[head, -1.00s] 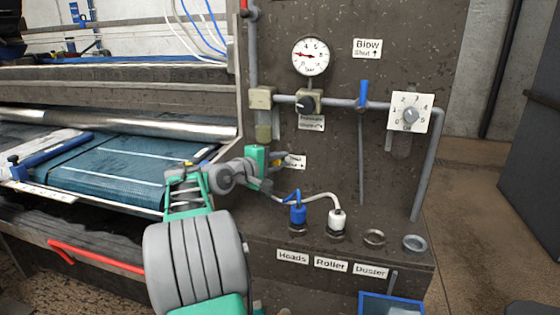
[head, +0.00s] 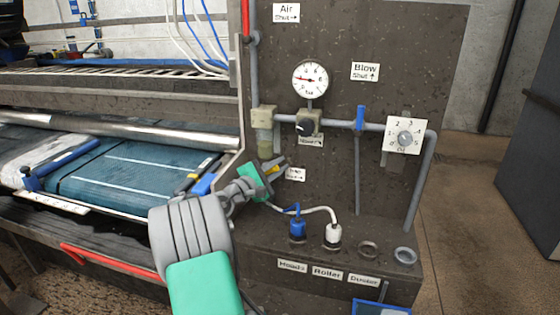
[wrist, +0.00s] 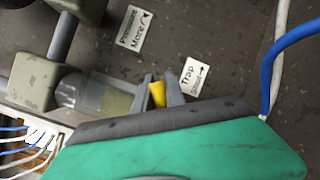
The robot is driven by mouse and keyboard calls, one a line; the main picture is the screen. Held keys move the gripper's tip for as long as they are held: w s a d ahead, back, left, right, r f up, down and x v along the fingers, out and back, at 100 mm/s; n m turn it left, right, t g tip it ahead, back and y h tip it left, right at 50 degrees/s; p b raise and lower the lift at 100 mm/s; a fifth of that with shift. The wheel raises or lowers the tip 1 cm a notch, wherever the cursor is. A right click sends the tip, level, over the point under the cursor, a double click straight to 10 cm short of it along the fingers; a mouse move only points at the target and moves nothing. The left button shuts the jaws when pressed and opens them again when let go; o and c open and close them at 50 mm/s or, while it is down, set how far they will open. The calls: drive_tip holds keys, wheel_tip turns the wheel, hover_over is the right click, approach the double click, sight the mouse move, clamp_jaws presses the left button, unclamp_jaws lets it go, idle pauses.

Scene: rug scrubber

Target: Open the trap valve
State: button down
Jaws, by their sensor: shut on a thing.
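The trap valve has a small yellow handle (wrist: 157,95) just below the clear bowl (head: 264,147) of the trap on the grey panel. My gripper (head: 279,169) is shut on this handle, with one dark finger on each side in the wrist view (wrist: 159,90). The trap label (wrist: 194,76) reads "Trap Shut" with an arrow, and lies just beyond the fingertips. In the wrist view the bowl shows cloudy, yellowish contents. The valve body behind my fingers is mostly hidden.
A pressure gauge (head: 310,79), a regulator knob (head: 307,123), a blue blow lever (head: 360,117) and a numbered dial (head: 405,138) are on the panel. Blue (head: 297,229) and white (head: 333,234) hose plugs sit below my gripper. A conveyor bed (head: 120,175) lies left.

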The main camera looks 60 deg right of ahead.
drive_tip(key=shift+w+r+n+p, duration=0.2)
drive_tip(key=shift+n+p, duration=0.2)
drive_tip(key=shift+n, duration=0.2)
drive_tip(key=c, duration=1.4)
unclamp_jaws()
drive_tip(key=shift+h, duration=0.3)
drive_tip(key=shift+s, duration=0.1)
